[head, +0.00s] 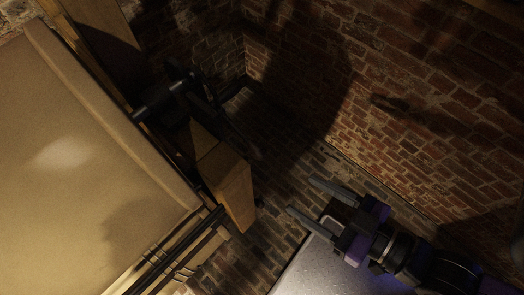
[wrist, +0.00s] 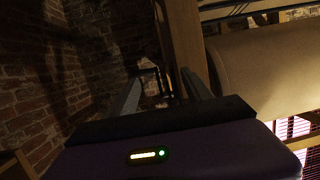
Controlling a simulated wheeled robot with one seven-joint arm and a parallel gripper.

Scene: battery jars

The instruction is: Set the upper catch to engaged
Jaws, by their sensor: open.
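A dark bar-like handle (head: 163,97) with black metal parts sticks out beside the wooden frame at the upper left of the head view. I cannot tell for certain whether it is the upper catch, or how it is set. My gripper (head: 301,196) is at the lower right of the head view, open and empty, its fingers pointing left and apart from the handle. In the wrist view my gripper (wrist: 162,76) has its two fingers spread. A dark metal bracket (wrist: 149,70) shows beyond and between them, next to a wooden post (wrist: 184,40).
A large tan panel (head: 75,150) fills the left of the head view. A wooden block (head: 229,180) and dark rods (head: 180,250) are at its lower edge. Brick walls (head: 430,90) close in the right. Brick floor (head: 285,135) lies open between.

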